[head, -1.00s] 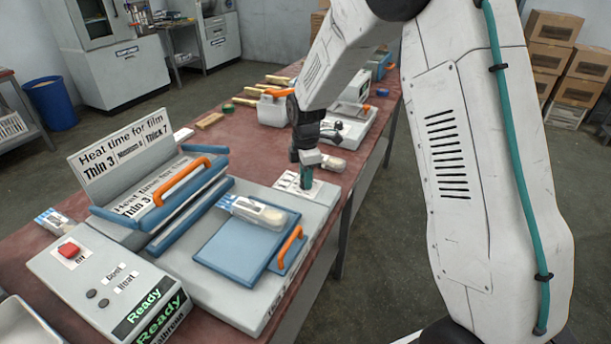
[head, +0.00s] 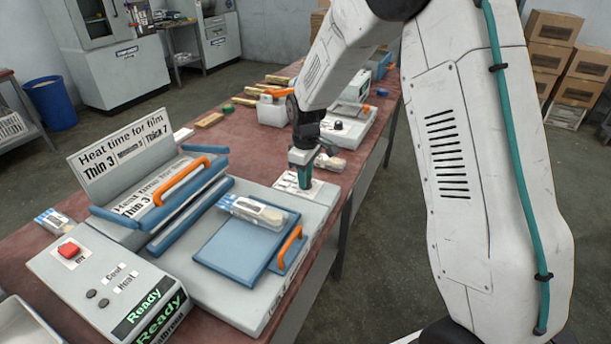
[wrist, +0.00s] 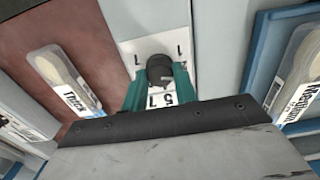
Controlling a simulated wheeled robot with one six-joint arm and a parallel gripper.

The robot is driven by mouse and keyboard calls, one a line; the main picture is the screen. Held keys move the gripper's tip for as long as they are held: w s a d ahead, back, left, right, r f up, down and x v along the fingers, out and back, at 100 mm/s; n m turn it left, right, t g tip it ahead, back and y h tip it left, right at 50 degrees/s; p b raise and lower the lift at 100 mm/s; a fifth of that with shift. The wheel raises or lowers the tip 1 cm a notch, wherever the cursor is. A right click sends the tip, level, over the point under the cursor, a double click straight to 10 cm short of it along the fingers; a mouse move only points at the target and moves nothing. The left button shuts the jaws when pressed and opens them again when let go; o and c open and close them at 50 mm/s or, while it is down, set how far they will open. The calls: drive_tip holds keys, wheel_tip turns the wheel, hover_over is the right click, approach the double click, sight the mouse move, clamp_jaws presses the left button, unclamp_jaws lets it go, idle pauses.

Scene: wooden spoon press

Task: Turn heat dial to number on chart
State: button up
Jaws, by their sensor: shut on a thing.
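The heat dial is a black knob (wrist: 160,70) on a white plate (wrist: 143,46) with printed marks; a 5 is legible near the gripper, the others are partly hidden. My gripper (wrist: 159,86) has its teal fingers on both sides of the knob, shut on it. The head view shows the gripper (head: 304,178) pointing down at the plate, hiding the dial. The chart (head: 120,148) stands upright behind the press and reads "Heat time for film", Thin 3, a middle entry in small print, Thick 7.
A spoon pack (head: 258,212) lies on the blue press bed (head: 232,252); the wrist view reads it as Medium (wrist: 298,88). A pack labelled Thick (wrist: 66,80) lies beyond the dial. Another pack (head: 55,221) lies at left. The control box (head: 75,285) shows Ready.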

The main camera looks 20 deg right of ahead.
drive_tip(key=m, duration=1.1)
drive_tip(key=shift+m, duration=0.4)
drive_tip(key=m, duration=0.5)
drive_tip(key=shift+r, duration=0.1)
drive_tip(key=m, duration=0.6)
drive_tip(key=o, duration=1)
drive_tip(key=shift+c, duration=0.2)
